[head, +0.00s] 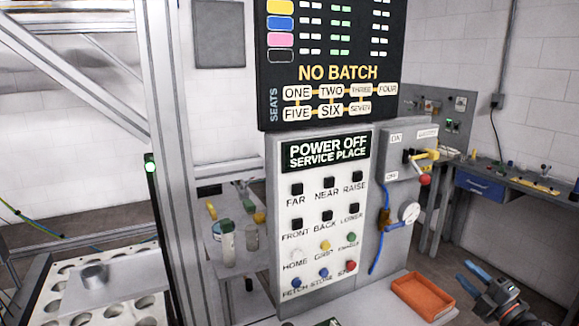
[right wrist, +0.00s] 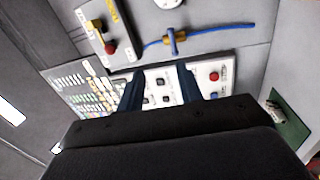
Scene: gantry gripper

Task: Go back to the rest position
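My right gripper (head: 469,278) is at the lower right of the head view, right of the orange tray and in front of the control panel. Its two blue-grey fingers stand apart. In the right wrist view the fingers (right wrist: 160,84) are also apart, with nothing between them and the panel's buttons behind. My left gripper is not in the head view. The control panel (head: 285,205) is upright in the middle and its display reads "POWER OFF SERVICE PLACE". The black board (head: 265,85) above it reads "NO BATCH".
An orange tray (head: 422,296) lies on the ledge before the panel. A switch box (head: 395,158) with a yellow-and-red lever is beside the panel. A grey frame post (head: 170,150) and a holed rack (head: 60,285) are at left. A workbench (head: 485,190) stands at right.

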